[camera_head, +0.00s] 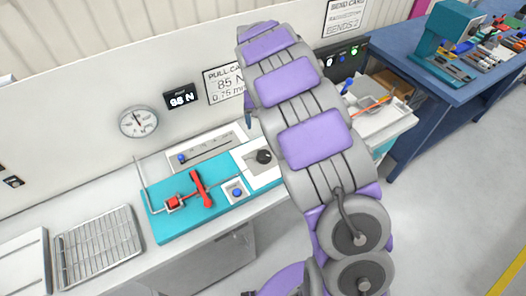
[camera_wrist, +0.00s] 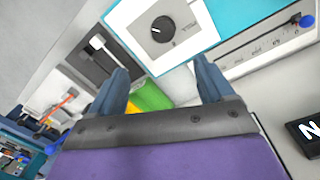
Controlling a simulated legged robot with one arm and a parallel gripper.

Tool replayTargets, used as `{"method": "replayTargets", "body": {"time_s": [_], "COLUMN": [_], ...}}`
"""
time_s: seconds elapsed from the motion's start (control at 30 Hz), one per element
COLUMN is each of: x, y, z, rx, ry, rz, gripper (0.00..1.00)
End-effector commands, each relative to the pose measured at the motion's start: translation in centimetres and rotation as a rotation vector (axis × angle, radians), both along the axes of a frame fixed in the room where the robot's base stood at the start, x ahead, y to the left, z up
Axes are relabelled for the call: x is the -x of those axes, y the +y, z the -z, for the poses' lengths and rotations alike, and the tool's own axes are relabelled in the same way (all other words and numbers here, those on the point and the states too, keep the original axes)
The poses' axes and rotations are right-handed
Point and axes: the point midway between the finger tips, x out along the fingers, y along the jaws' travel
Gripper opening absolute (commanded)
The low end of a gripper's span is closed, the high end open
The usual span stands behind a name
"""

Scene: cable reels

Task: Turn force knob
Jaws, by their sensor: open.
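The force knob (camera_head: 264,156) is a round black dial on a white panel at the right end of the teal tester (camera_head: 160,228). The knob also shows at the top centre of the wrist view (camera_wrist: 162,29), with a pale pointer mark. My gripper (camera_wrist: 160,82) is open, with two blue fingers apart and nothing held between them. The knob appears beyond the fingertips in the wrist view, apart from them. A display (camera_head: 181,97) reads 98 N, and the pull card (camera_head: 222,84) shows 85 N and 0.75 mm. My arm hides most of my gripper in the head view.
A red clamp (camera_head: 201,188) and blue button (camera_head: 237,192) are on the tester. A slider panel with a blue handle (camera_head: 183,158) lies behind it. A round gauge (camera_head: 139,122) hangs on the wall. A wire tray (camera_head: 97,246) stands left; a blue bench (camera_head: 430,95) stands right.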

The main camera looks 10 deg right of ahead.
Motion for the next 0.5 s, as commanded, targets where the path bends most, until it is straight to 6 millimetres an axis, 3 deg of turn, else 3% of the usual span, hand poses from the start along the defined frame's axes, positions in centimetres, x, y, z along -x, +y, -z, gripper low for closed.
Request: {"method": "replayTargets", "body": {"time_s": [0.27, 0.5], "x": [-0.9, -0.8], "y": [0.5, 0.2], "z": [1.9, 6.1], "rx": [-0.008, -0.009], "ry": [-0.003, -0.001], "rz": [-0.009, -0.008], "gripper": [0.81, 0.81]}}
